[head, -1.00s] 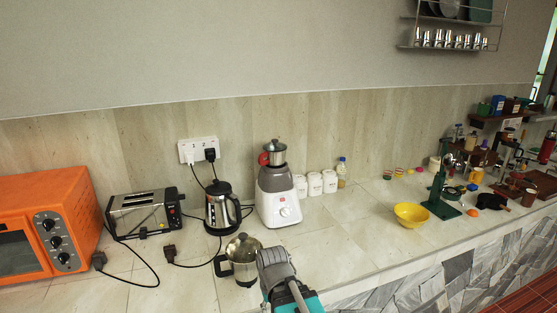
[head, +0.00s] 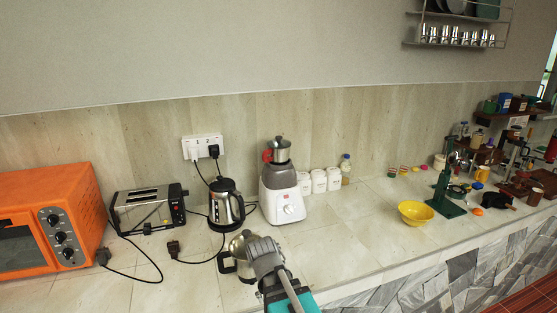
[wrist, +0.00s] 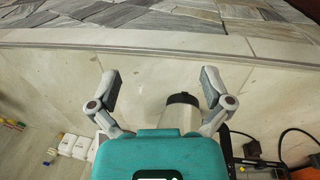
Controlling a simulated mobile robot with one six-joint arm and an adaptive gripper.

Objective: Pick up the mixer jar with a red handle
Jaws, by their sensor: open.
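The steel mixer jar with a red handle (head: 281,151) sits upright on top of the white and grey mixer base (head: 283,193) in the head view. Its red handle (head: 267,156) points left. My gripper (head: 262,249) is lower and nearer, in front of the mixer base and apart from it. In the wrist view my gripper (wrist: 160,82) is open, with nothing held between its fingers. I cannot make out the red handle in the wrist view. A pale cylinder with a dark end (wrist: 183,112) shows there beyond the gripper body; I cannot tell what it is.
Another steel jar (head: 240,254) with a black handle stands just left of my gripper, partly hidden by it. A kettle (head: 225,205), toaster (head: 149,209) and orange oven (head: 45,222) stand left. White canisters (head: 319,181) and a yellow bowl (head: 416,212) stand right, with clear counter between.

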